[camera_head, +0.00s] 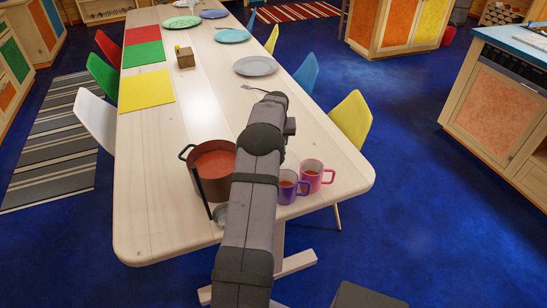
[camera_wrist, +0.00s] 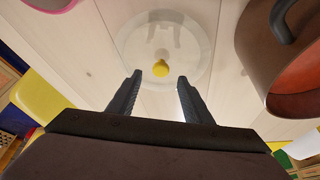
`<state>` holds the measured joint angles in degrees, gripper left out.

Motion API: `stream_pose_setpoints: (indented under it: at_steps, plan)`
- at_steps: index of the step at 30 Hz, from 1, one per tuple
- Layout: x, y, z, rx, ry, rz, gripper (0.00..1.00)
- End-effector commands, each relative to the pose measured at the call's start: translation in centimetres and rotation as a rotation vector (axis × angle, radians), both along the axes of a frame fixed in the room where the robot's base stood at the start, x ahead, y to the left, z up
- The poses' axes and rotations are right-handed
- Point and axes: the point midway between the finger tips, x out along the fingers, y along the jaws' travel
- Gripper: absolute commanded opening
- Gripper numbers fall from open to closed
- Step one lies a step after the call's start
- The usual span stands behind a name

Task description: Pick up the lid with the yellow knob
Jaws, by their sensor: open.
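The lid (camera_wrist: 195,50) is a round clear glass disc lying on the pale wooden table, seen in the wrist view. Its yellow knob (camera_wrist: 160,69) stands near the disc's lower middle in the picture. My gripper (camera_wrist: 159,79) is open, and the knob shows in line with the gap between its two dark fingertips. Nothing is between the fingers, and I cannot tell their height above the knob. In the head view my own arm hides the lid and the fingers.
A brown-red pot (camera_head: 187,179) with red contents stands left of my arm; in the wrist view the pot (camera_wrist: 258,62) is close on the right. A purple mug (camera_head: 287,188) and a pink mug (camera_head: 312,172) stand right of my arm. Plates and coloured placemats lie farther along the table (camera_head: 160,215).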

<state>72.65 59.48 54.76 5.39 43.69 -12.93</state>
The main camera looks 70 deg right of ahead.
Motion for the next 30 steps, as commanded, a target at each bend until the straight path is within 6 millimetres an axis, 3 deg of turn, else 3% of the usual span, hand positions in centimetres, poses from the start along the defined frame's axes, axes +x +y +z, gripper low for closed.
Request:
stream_pose_setpoints:
  at_steps: [9,22,27,28,30]
  plan:
    - [0.6,-0.9,-3.1,0.001,0.000,0.000,0.46]
    - [0.7,-1.2,-3.9,-0.001,0.000,0.000,0.46]
    - [0.7,-1.2,-3.9,-0.001,0.000,0.000,0.05]
    - [0.7,-1.2,-3.9,0.000,0.000,0.000,0.00]
    - [0.7,-1.2,-3.9,0.000,0.000,0.000,0.00]
